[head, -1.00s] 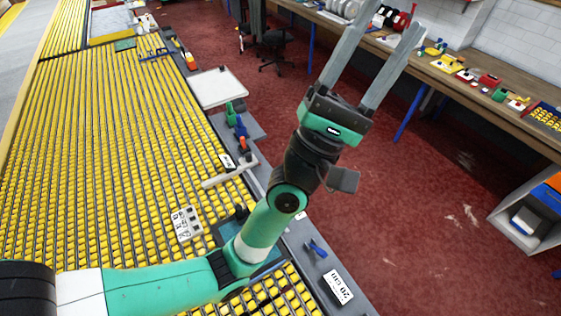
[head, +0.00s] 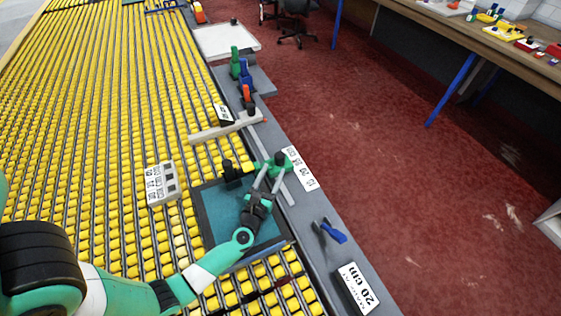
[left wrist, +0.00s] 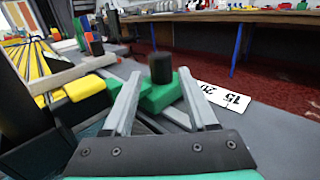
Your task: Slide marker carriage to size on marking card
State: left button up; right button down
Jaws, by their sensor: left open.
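The green marker carriage (head: 266,164) with its black knob (head: 281,158) sits on the grey rail at the right edge of the roller table. In the left wrist view, the carriage (left wrist: 161,98) and its upright knob (left wrist: 160,68) show just ahead of the fingertips. My left gripper (head: 270,178) is open, its fingers pointing at the carriage, one toward each side of the knob; contact cannot be told. The white scale card (head: 300,168) with printed numbers lies right of the carriage. The marking card (head: 357,289), reading 20 cm, lies nearer. My right gripper is not in view.
A dark teal mat (head: 222,212) lies under my left arm on yellow rollers. A white block with printed labels (head: 160,184) stands left of it. A blue tool (head: 332,232) lies on the grey edge. A pale bar (head: 222,128) and green and blue pieces stand farther back.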

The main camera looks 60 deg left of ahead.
aim_at(278, 160)
pick_arm(q)
jog(key=b+x, duration=0.1)
jog(key=x, duration=0.6)
jog(key=shift+w+a, duration=0.15)
jog(key=shift+w, duration=0.05)
grip_shut()
dwell(1.1)
